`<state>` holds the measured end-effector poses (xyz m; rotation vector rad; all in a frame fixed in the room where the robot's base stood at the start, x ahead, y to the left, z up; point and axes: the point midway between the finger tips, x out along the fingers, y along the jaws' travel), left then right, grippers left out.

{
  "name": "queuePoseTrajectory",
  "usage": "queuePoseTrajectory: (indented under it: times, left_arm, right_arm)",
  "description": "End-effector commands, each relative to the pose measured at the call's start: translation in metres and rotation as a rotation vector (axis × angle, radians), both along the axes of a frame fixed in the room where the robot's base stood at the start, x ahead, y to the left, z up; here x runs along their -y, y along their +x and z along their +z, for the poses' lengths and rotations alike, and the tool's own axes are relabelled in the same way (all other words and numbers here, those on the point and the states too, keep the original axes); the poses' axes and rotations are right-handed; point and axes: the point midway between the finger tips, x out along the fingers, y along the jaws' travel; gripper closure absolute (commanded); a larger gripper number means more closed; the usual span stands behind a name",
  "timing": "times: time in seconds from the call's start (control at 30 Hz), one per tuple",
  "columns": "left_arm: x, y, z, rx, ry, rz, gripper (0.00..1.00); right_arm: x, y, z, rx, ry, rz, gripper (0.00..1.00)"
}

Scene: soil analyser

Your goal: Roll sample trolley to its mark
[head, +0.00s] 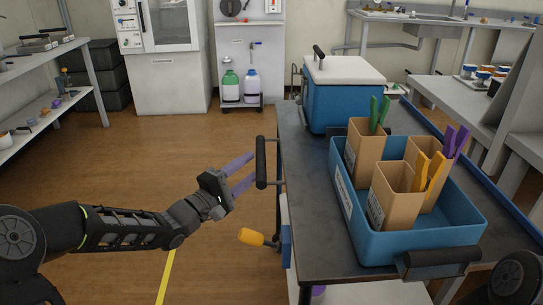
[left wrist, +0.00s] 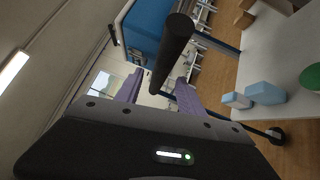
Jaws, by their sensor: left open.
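The sample trolley (head: 318,190) has a dark grey top and stands right of centre in the head view. A black upright handle (head: 261,163) sticks out from its left side; it also shows in the left wrist view (left wrist: 172,52), between the lines of the fingers. My left gripper (head: 248,170) is open, its purple fingers pointing right with the tips close to the handle. I cannot tell whether they touch it. An orange-ended lever (head: 252,237) sits low on the trolley's left side. My right gripper is not in view.
The trolley carries a blue cooler (head: 333,104) with a white lid and a blue tray (head: 418,245) of cardboard boxes. A yellow line (head: 166,278) marks the floor at lower left. Clear floor lies left of the trolley. Benches stand at both sides, a bottle cart (head: 241,103) behind.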

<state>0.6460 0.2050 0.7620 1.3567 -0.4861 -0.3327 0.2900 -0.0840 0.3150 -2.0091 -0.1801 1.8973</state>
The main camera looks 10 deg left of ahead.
Motion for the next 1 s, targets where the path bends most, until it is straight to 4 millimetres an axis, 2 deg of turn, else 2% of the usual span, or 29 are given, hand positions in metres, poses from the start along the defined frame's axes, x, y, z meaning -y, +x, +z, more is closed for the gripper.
queuePoseTrajectory:
  times: [0.27,0.73,1.0]
  left_arm:
    - [0.005,0.007,0.000,0.000,0.001,-0.001,0.54]
    - [0.036,0.062,0.008,-0.001,0.000,0.000,0.54]
    - [0.039,0.067,0.010,-0.002,0.001,0.002,0.54]
  right_arm:
    - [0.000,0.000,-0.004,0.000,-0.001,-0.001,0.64]
    - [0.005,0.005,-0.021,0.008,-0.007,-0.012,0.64]
    - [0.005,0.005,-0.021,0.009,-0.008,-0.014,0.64]
